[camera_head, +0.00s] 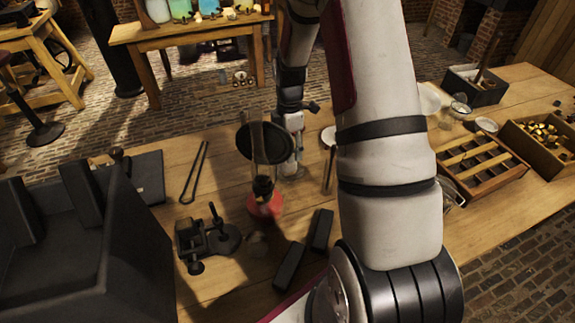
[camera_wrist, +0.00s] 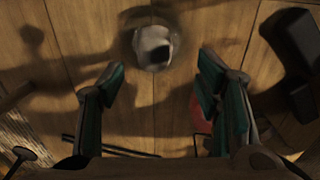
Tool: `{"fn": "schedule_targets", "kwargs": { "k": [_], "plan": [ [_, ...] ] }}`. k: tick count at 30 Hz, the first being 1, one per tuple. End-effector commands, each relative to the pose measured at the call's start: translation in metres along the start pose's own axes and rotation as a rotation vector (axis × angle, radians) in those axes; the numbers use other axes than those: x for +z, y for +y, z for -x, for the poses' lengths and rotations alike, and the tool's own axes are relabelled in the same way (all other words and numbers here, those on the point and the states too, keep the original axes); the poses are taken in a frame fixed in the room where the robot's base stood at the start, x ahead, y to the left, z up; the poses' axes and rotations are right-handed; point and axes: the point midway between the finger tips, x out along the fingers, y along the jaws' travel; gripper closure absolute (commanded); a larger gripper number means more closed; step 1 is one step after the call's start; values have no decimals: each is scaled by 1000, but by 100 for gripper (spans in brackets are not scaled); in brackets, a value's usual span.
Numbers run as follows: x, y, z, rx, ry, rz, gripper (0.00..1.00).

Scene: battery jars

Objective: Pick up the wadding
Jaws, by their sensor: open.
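A small pale grey-white rounded thing with a dark patch on top, which looks like the wadding (camera_wrist: 156,47), lies on the wooden table in the wrist view. It is ahead of the gap between the fingers of my gripper (camera_wrist: 162,72), and neither finger appears to touch it. My gripper is open, with its green-padded fingers spread and nothing between them. In the head view my gripper (camera_head: 292,125) points down over the table behind a glass vessel with a red base (camera_head: 265,207). A pale thing shows low beneath it, too small to tell for sure.
Close by stand the glass vessel, a black clamp-like device (camera_head: 205,238), two black bars (camera_head: 321,230) and dark tongs (camera_head: 194,172). A slotted wooden tray (camera_head: 482,165) and a box of brass pieces (camera_head: 541,137) are at right. A large dark box (camera_head: 100,250) fills the left.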

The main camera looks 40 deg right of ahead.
Motion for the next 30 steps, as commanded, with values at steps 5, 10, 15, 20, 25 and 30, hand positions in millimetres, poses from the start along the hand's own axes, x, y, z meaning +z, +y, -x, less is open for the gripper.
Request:
{"fn": "schedule_targets", "kwargs": {
  "k": [5, 10, 15, 20, 25, 30],
  "plan": [
    [0, 0, -15, 0, 0, 0, 42],
    [0, 2, -28, -1, -1, 0, 42],
    [-1, 7, -51, -2, -1, 1, 42],
    [-1, 7, -66, -1, 0, -1, 42],
    [0, 8, -68, 1, -1, -1, 42],
    [-1, 8, -68, 1, -1, -1, 58]
  ]
}}
